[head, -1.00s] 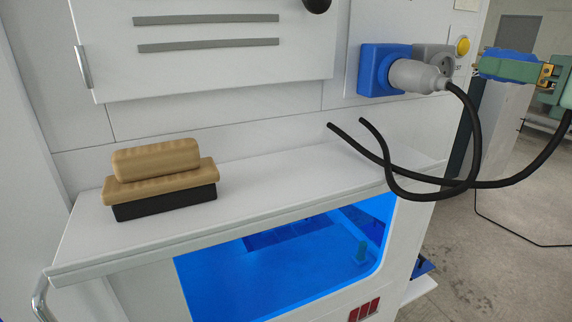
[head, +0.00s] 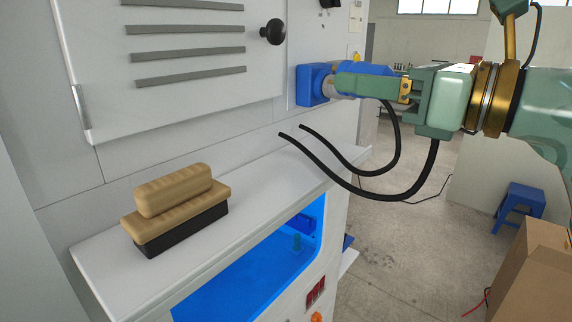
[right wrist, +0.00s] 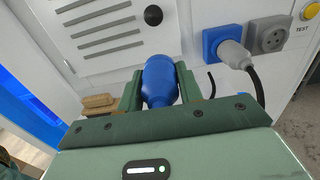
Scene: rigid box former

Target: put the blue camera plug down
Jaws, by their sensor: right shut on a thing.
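The blue camera plug (right wrist: 158,82) is between the two fingers of my right gripper (right wrist: 159,72) in the right wrist view. In the head view the plug (head: 372,67) shows partly behind the green finger of the right gripper (head: 350,80). The gripper is shut on it, held in the air at about socket height, right of the shelf's brush. A black cable hangs beneath the gripper; where it joins the plug is hidden. My left gripper is in neither view.
A blue socket (head: 311,85) on the panel holds a grey plug (right wrist: 234,53); a grey socket (right wrist: 267,36) is beside it. A wooden-backed brush (head: 175,210) lies on the white shelf (head: 262,190). Two cable ends hang over the shelf. Its right half is otherwise clear.

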